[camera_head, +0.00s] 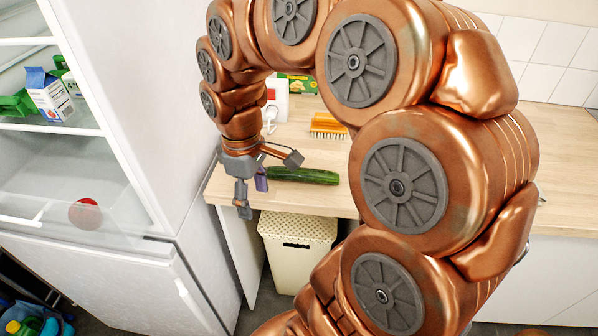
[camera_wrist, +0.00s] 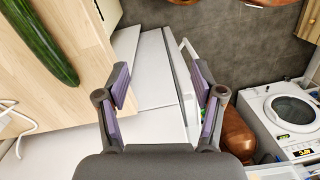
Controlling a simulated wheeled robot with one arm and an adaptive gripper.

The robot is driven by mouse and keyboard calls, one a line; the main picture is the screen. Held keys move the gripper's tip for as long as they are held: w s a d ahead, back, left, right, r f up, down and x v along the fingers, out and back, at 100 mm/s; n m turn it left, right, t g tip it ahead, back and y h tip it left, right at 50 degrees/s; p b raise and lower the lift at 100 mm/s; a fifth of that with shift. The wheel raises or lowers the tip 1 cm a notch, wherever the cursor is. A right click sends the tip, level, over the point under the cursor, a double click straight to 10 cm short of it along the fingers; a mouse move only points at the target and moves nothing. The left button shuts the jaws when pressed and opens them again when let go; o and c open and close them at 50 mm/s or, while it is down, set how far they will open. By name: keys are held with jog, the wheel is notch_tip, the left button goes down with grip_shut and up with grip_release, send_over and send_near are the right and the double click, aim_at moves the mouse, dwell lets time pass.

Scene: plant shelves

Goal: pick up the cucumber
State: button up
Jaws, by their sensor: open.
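The cucumber (camera_head: 303,175) is long and dark green. It lies flat on the wooden countertop near the front edge. My gripper (camera_head: 262,182) is open and empty, just left of the cucumber and near the counter's left end; I cannot tell its exact height over the counter. In the wrist view the cucumber (camera_wrist: 40,42) lies at the upper left, outside the fingers. The gap between my fingertips (camera_wrist: 160,85) in that view shows white surfaces and the floor, with nothing held.
The wooden countertop (camera_head: 235,190) also bears an orange brush (camera_head: 328,124) and a white appliance (camera_head: 276,97) behind. A cream bin (camera_head: 297,245) stands below. An open white fridge (camera_head: 150,100) is close on the left. A washing machine (camera_wrist: 285,115) shows at right in the wrist view.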

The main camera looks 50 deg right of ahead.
jog(key=w+d+n, duration=0.1)
jog(key=w+d, duration=0.2)
jog(key=d, duration=0.5)
jog(key=n, duration=0.1)
send_over(301, 170)
jog(key=shift+w+a+f+t+p, duration=0.15)
jog(key=shift+f+t+p, duration=0.15)
jog(key=shift+f, duration=0.25)
jog(key=shift+d+f, duration=0.1)
jog(key=shift+d, duration=0.25)
jog(key=shift+a+f+p, duration=0.15)
jog(key=shift+f+p, duration=1.35)
jog(key=shift+f, duration=2.4)
grip_shut()
